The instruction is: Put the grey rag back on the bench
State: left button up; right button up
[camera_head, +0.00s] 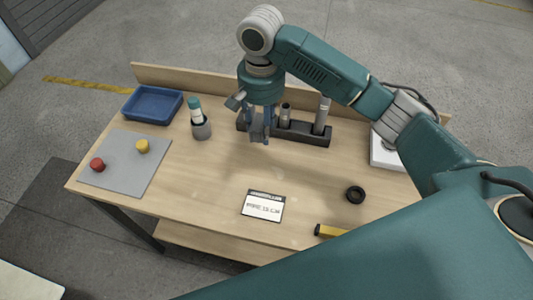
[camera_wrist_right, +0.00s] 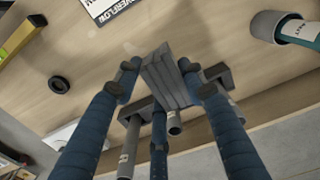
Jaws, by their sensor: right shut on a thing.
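The grey rag (camera_wrist_right: 168,80) is a folded, ribbed-looking strip between the blue fingers of my right gripper (camera_wrist_right: 162,84) in the right wrist view. In the head view the rag (camera_head: 259,131) is a small grey piece at the tips of my right gripper (camera_head: 263,126), which points down. The gripper is shut on the rag. It appears above the wooden bench (camera_head: 220,180), in front of the black rack; the gap to the bench top is hard to judge. My left gripper is not in view.
The black rack (camera_head: 310,135) holds grey tubes close behind the gripper. A bottle in a grey cup (camera_head: 200,130), blue tray (camera_head: 152,104) and grey mat (camera_head: 120,175) stand left. The middle bench is clear.

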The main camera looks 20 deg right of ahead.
send_over(263, 162)
notch_tip(263, 162, down, 7)
notch_tip(263, 162, down, 2)
jog(key=shift+f+p, duration=0.2)
jog(key=shift+p, duration=0.3)
notch_tip(263, 162, down, 4)
jog(key=shift+s+r, duration=0.1)
jog(key=shift+r, duration=0.15)
jog(key=shift+f, duration=0.25)
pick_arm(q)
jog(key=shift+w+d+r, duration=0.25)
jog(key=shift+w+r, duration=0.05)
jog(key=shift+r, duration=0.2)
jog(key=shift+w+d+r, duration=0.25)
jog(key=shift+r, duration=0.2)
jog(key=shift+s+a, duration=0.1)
pick_arm(e)
jog(key=shift+f, duration=0.1)
jog(key=o, duration=1.2)
jog(key=shift+o, duration=0.2)
